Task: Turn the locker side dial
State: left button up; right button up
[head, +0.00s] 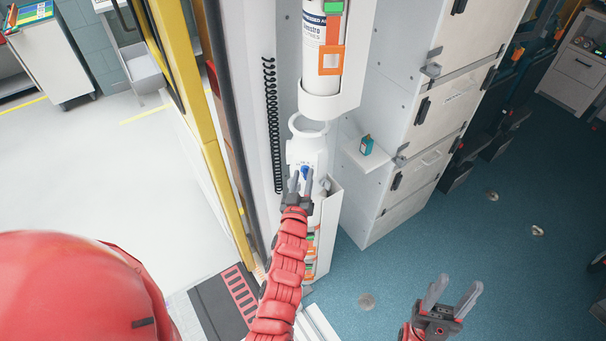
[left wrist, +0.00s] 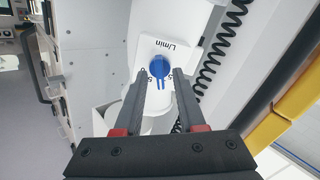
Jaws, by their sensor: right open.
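The blue dial (head: 305,171) sits on a white fitting beside the locker column. The left wrist view shows the dial (left wrist: 160,67) as a round blue knob with "L/min" lettering on the white plate (left wrist: 183,52) around it. My left gripper (head: 301,178) is open right at the dial. In the left wrist view its two fingertips (left wrist: 164,75) lie on either side of the knob, with a gap visible on the right; I cannot tell whether they touch it. My right gripper (head: 456,287) is open and empty over the blue floor at the lower right.
A white cylinder (head: 313,62) with an orange bracket stands above the dial. A black coiled cord (head: 271,125) hangs to its left, beside a yellow door frame (head: 207,130). Grey lockers (head: 440,115) and a small teal box (head: 366,145) on a shelf are to the right.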

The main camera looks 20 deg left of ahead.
pick_arm(q)
grip_shut()
jog(key=shift+d+f+m+b, duration=0.1)
jog(key=shift+m+b, duration=0.6)
jog(key=shift+b, duration=0.25)
jog(key=m+b, duration=0.3)
jog(key=shift+d+b, duration=0.1)
jog(key=shift+b, duration=0.2)
jog(key=m+b, duration=0.2)
jog(key=m, duration=0.1)
jog(key=m+b, duration=0.2)
jog(key=m, duration=0.2)
jog(key=shift+m+b, duration=0.3)
jog(key=shift+b, duration=0.1)
jog(key=shift+w+m+b, duration=0.1)
jog(key=shift+m+b, duration=0.45)
jog(key=shift+m, duration=1.35)
